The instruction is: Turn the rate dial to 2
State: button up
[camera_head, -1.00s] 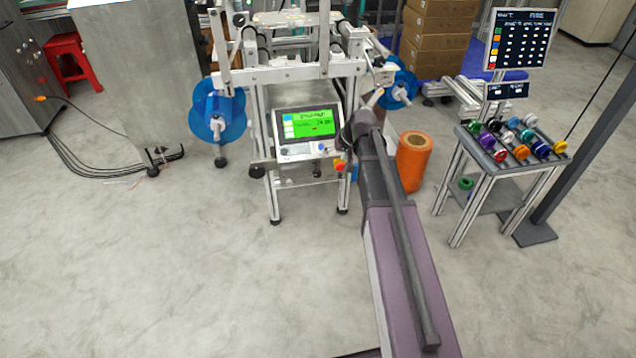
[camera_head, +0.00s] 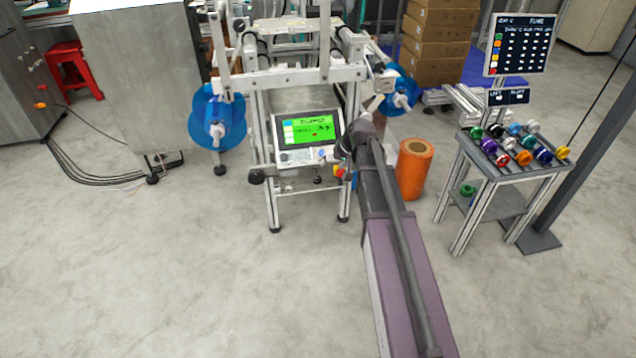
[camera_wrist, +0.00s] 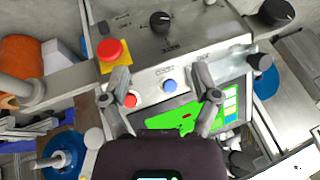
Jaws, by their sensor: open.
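In the wrist view, a black dial (camera_wrist: 160,22) with a pale pointer mark stands on the sloping metal control panel (camera_wrist: 185,50). Its label and scale are too small to read. A second black knob (camera_wrist: 277,12) is at the upper right, so I cannot tell by label which is the rate dial. My gripper (camera_wrist: 166,86) is open and empty over the panel, its fingers either side of a blue button (camera_wrist: 170,86) and a red button (camera_wrist: 130,101). The black dial is beyond the fingertips, apart from them. In the head view, my arm hides most of the gripper beside the console (camera_head: 308,130).
A red emergency button (camera_wrist: 110,48) on a yellow base is near the left finger. The green screen (camera_wrist: 180,118) lies below the fingers. Blue reels (camera_head: 218,118) flank the machine. An orange roll (camera_head: 414,168) and a table of spools (camera_head: 515,165) stand right. Floor in front is clear.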

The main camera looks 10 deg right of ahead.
aim_at(318, 180)
jog(key=shift+b+x, duration=5.1)
jog(key=shift+x, duration=1.1)
grip_shut()
jog(key=shift+s+a, duration=0.1)
jog(key=shift+a, duration=0.1)
jog(key=shift+d, duration=0.1)
